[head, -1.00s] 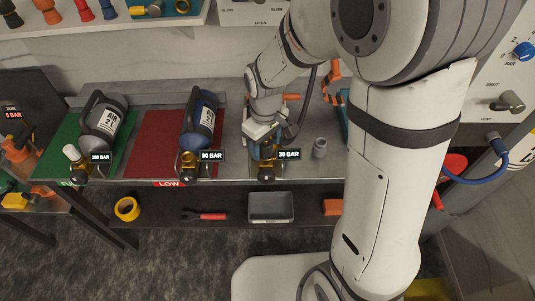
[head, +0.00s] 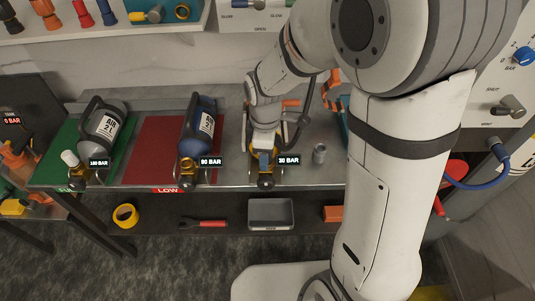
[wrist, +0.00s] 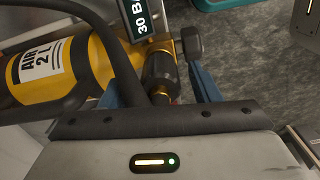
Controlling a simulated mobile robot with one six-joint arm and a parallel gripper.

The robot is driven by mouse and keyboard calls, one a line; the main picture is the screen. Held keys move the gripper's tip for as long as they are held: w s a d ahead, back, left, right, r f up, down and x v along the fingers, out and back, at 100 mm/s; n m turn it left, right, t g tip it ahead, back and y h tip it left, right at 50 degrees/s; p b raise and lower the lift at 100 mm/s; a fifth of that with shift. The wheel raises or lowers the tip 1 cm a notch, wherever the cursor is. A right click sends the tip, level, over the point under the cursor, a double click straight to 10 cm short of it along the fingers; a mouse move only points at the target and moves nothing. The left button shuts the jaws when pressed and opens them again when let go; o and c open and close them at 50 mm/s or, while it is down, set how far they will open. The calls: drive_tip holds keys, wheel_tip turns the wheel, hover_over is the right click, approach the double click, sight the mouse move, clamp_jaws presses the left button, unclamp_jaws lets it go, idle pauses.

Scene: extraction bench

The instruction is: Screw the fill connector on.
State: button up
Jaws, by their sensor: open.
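In the wrist view, a dark ribbed connector (wrist: 160,72) with brass at its end sits against the valve of the yellow air cylinder (wrist: 55,72). I take it to be the fill connector; how far it is threaded cannot be told. My gripper (wrist: 157,88) is open, with one blue finger on each side of the connector. A dark hose (wrist: 85,25) arches over the cylinder. In the head view, my gripper hides most of the yellow cylinder; its brass valve (head: 265,180) shows beside a 30 BAR tag (head: 288,160).
A blue cylinder (head: 200,130) tagged 90 BAR lies on the red mat (head: 150,145). A grey cylinder (head: 103,130) tagged 190 BAR lies on the green mat (head: 60,160). A grey tray (head: 271,228) is below.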

drive_tip(key=n, duration=0.7)
